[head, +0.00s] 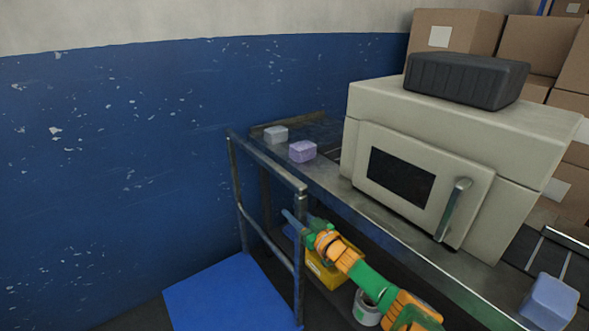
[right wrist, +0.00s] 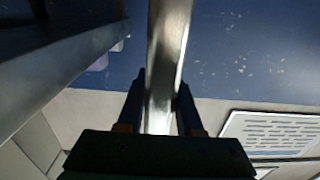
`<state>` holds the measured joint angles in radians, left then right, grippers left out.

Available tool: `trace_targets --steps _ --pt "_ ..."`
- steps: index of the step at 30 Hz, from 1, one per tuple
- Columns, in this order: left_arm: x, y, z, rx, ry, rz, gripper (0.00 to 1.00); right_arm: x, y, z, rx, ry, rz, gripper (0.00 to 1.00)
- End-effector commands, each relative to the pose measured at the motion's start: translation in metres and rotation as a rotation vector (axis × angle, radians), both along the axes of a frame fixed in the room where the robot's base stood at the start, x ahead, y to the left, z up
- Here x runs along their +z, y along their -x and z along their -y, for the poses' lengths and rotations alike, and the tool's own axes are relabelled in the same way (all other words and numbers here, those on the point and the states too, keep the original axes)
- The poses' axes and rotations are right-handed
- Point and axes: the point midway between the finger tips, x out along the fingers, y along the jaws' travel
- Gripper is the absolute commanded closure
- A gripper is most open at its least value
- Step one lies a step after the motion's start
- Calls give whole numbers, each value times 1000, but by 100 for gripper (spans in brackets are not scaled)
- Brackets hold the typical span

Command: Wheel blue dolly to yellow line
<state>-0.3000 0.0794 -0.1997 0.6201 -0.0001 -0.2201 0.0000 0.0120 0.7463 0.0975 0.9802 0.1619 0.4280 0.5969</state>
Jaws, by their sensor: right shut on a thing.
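The blue dolly (head: 225,292) shows at the bottom of the head view as a flat blue deck, partly cut off by the frame edge. Its grey metal push handle (head: 265,157) rises at the deck's far right side, close to the conveyor. My right gripper (head: 292,219), on a green and orange arm from the lower right, is shut on an upright of the handle. In the right wrist view the metal bar (right wrist: 170,45) runs between the two dark fingers (right wrist: 161,92). My left gripper is in neither view. No yellow line shows.
A conveyor (head: 400,238) with a cream machine (head: 455,135) runs along the right, beside the handle. Wrapped blocks (head: 302,151) lie on it. A yellow bin (head: 338,268) and a grey roll (head: 366,307) sit beneath. A chipped blue wall (head: 110,150) stands behind and left.

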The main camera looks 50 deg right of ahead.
Motion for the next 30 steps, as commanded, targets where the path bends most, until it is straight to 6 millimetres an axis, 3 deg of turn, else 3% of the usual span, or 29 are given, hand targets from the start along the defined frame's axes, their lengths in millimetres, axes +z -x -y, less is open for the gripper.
trace_targets --steps 2,3,5,6,16,25,30 --pt "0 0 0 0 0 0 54 0 1 2 -5 3 -4 100" --pt "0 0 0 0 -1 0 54 0 1 2 -5 3 -4 54" --pt "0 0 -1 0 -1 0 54 0 1 2 -4 3 -4 38" --pt "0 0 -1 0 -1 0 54 0 1 2 -4 3 -3 35" --pt "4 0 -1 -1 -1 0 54 1 5 0 -1 1 -2 35" --pt "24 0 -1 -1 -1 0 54 2 52 -10 -4 0 -4 35" --pt "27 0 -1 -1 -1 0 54 0 68 -14 -5 0 -3 35"
